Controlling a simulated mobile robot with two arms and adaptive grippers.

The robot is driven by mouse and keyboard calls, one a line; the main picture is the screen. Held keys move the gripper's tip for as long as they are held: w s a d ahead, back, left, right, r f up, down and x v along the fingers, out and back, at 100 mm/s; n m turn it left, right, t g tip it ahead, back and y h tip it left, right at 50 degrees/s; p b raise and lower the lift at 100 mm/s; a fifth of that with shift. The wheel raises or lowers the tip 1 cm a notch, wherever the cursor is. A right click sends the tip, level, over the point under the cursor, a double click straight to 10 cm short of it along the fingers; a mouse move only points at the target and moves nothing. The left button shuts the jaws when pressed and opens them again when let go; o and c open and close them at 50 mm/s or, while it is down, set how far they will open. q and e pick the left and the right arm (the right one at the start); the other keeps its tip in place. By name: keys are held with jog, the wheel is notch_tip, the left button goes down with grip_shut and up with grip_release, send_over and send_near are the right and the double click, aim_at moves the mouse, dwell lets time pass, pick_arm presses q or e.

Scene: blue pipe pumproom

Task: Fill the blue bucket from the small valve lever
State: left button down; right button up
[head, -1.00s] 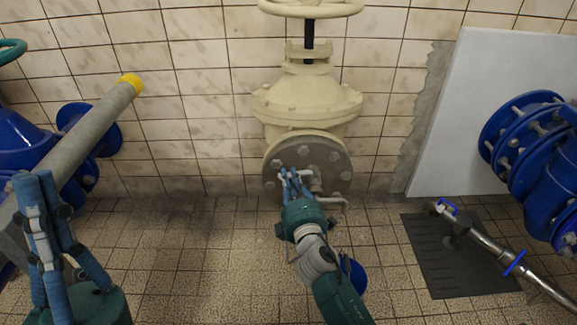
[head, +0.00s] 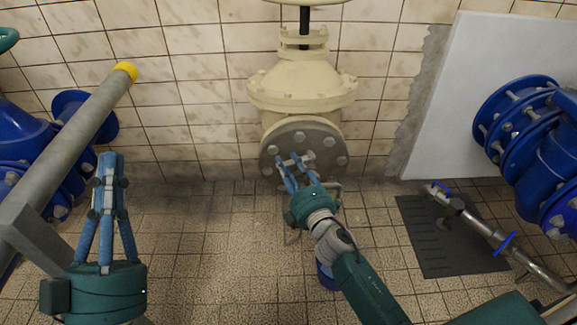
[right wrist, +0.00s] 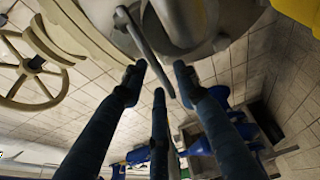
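The blue bucket (head: 327,276) stands on the floor below the cream valve, mostly hidden behind my right arm. The small valve lever is a grey bar (right wrist: 146,48) in the right wrist view, in front of the round metal flange. In the head view my right fingers cover part of that area. My right gripper (head: 293,160) is at the flange, its fingers apart. In the right wrist view its fingertips (right wrist: 160,75) are spread around the lever's lower end; I see no clear grip. My left gripper (head: 110,158) points up at the left, empty, with its fingertips near each other.
A large cream valve (head: 303,85) with a handwheel stands against the tiled wall. A grey pipe with a yellow end (head: 125,71) and blue pipework are at the left.

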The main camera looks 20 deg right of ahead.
jog(key=shift+s, duration=0.1)
jog(key=s, duration=1.2)
jog(key=shift+d, duration=0.4)
